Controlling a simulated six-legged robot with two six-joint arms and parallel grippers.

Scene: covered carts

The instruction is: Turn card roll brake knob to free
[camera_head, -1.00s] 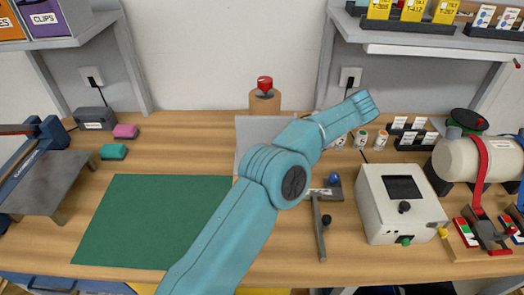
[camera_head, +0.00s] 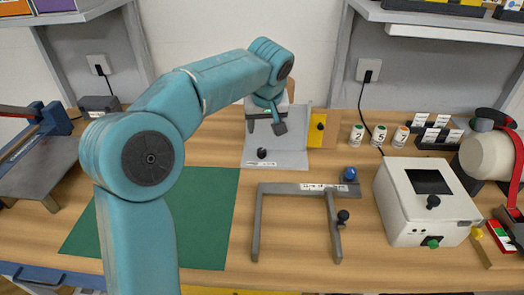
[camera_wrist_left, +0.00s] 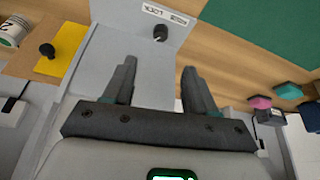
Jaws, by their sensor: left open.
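A grey plate (camera_head: 290,158) at the back middle bears a small black knob (camera_head: 262,153) with a white label. The knob also shows near the top of the left wrist view (camera_wrist_left: 160,32). I cannot tell whether this is the brake knob, and I cannot read a setting. A pale roll (camera_head: 486,157) with a red strap stands at the far right. My left gripper (camera_head: 265,121) is above the plate, behind the black knob in the head view. Its fingers are apart and empty in the left wrist view (camera_wrist_left: 159,68). My right gripper is not in view.
A yellow block (camera_head: 318,131) with a black knob stands beside the plate. Several numbered cups (camera_head: 379,136) are to its right. A grey bracket (camera_head: 292,189) with a blue ball and a white box (camera_head: 405,205) are nearer. The green mat (camera_head: 203,215) is bare where visible.

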